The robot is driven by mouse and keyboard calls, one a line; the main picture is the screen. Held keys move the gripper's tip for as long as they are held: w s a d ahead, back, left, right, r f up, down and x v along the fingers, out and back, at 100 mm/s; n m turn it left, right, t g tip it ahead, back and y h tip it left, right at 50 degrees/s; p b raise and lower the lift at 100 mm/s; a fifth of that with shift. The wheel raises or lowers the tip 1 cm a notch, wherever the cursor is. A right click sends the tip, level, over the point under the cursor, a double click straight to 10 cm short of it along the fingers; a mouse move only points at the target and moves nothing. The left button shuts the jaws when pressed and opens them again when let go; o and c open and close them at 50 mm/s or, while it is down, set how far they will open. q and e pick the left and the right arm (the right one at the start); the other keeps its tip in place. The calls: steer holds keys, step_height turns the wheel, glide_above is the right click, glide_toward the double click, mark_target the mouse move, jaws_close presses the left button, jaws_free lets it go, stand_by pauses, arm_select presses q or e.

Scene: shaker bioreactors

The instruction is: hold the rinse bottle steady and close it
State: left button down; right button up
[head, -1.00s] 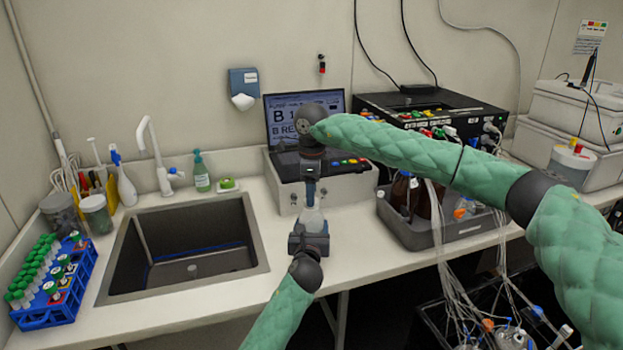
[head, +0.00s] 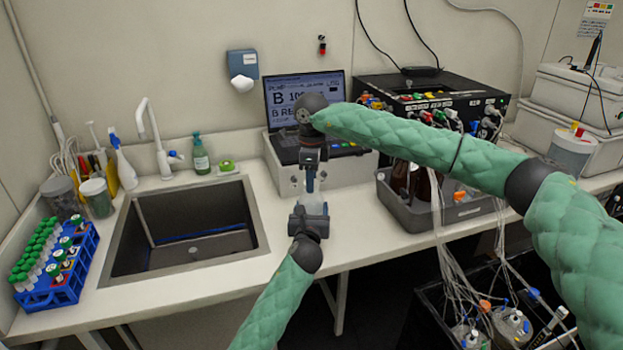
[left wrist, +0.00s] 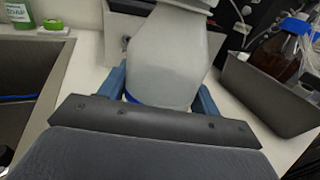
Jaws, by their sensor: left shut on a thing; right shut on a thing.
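The rinse bottle (head: 313,207) is a pale, translucent bottle, upright above the bench in front of the grey box. In the left wrist view, the bottle body (left wrist: 165,62) fills the middle, between my two blue fingers. My left gripper (head: 311,211) is shut around its lower body; it also shows in the left wrist view (left wrist: 161,95). My right gripper (head: 310,188) points down from directly above, its blue fingers shut at the bottle's top. What they grip looks like the cap, but it is hidden, as is the join between cap and neck.
The sink (head: 257,224) lies to the left, with a blue tube rack (head: 68,290) beyond it. A grey box with a laptop (head: 290,183) stands behind the bottle. A grey tray (head: 410,237) with brown bottles is close on the right. Bench around the bottle is clear.

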steer(key=m, duration=0.4)
steer(key=o, duration=1.1)
steer(key=shift+r, duration=0.15)
steer(key=shift+r, duration=2.1)
steer(key=shift+c, duration=0.6)
